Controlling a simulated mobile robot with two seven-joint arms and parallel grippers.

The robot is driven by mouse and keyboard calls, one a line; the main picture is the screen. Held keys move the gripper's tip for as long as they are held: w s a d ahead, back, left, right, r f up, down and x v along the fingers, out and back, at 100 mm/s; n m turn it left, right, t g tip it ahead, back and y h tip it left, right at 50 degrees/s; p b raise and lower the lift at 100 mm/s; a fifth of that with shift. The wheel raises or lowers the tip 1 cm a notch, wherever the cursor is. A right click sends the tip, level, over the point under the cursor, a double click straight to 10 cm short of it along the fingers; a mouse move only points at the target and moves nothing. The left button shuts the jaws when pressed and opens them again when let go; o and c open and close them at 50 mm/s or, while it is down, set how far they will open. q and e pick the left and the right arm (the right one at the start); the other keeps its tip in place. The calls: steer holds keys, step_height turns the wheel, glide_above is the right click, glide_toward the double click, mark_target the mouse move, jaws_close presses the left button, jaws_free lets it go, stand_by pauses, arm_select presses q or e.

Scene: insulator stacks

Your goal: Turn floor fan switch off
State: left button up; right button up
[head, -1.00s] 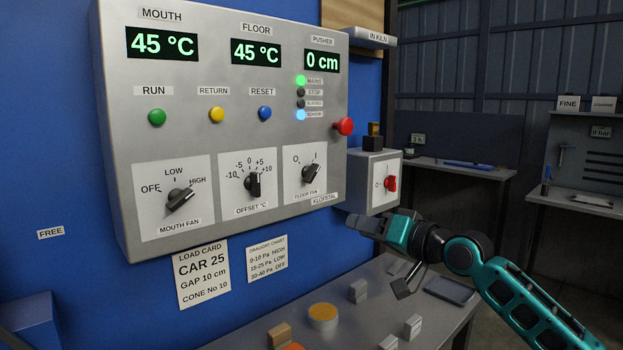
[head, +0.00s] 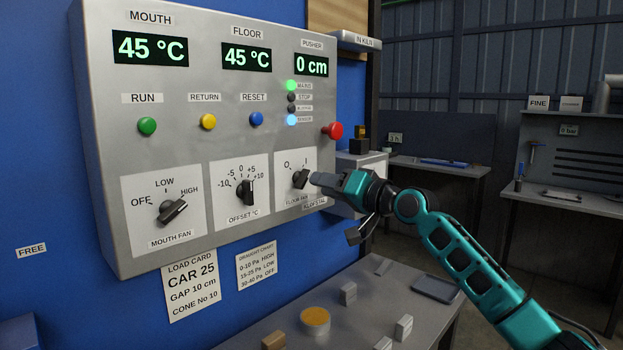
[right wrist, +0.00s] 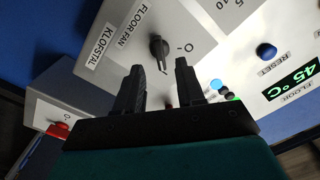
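The floor fan switch (head: 300,179) is a black rotary knob on a white plate, at the lower right of the grey control panel (head: 225,145). Its pointer is turned toward the I mark, away from O. My right gripper (head: 316,181) is just right of the knob in the head view and partly covers the FLOOR FAN label. In the right wrist view the two black fingers (right wrist: 157,65) are apart with nothing between them. The knob (right wrist: 157,46) lies beyond the fingertips, roughly in line with the gap. My left gripper is not in view.
The offset knob (head: 246,191) and mouth fan knob (head: 172,211) sit left on the same panel. A red stop button (head: 332,131) sticks out above my right gripper. A grey bench (head: 375,310) with small blocks stands below.

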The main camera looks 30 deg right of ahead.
mark_target(306, 181)
steer(key=shift+x, duration=2.4)
steer(key=shift+c, duration=0.4)
jaws_close()
